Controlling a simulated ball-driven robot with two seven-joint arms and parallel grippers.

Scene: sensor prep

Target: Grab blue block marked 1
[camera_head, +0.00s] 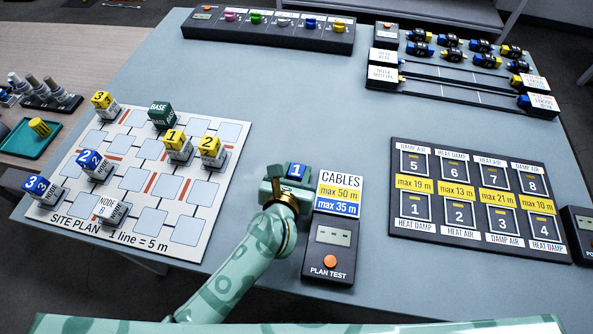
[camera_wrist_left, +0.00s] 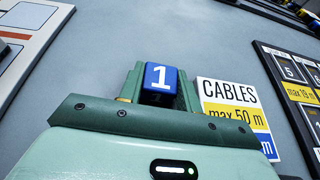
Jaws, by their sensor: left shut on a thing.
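The blue block marked 1 (camera_head: 296,171) is between the fingers of my left gripper (camera_head: 287,182), near the middle front of the table. In the left wrist view the block (camera_wrist_left: 161,79) shows its white 1 facing up, with the green gripper (camera_wrist_left: 160,90) shut around it. The block's lower part is hidden by the gripper. I cannot tell whether the block touches the table. My right gripper is not in view.
The cables sign (camera_head: 339,192) and plan test box (camera_head: 330,250) stand close to the right of the gripper. The site plan board (camera_head: 150,222) with several blocks is at left. A numbered slot panel (camera_head: 480,237) is at right. The table centre (camera_head: 320,110) is clear.

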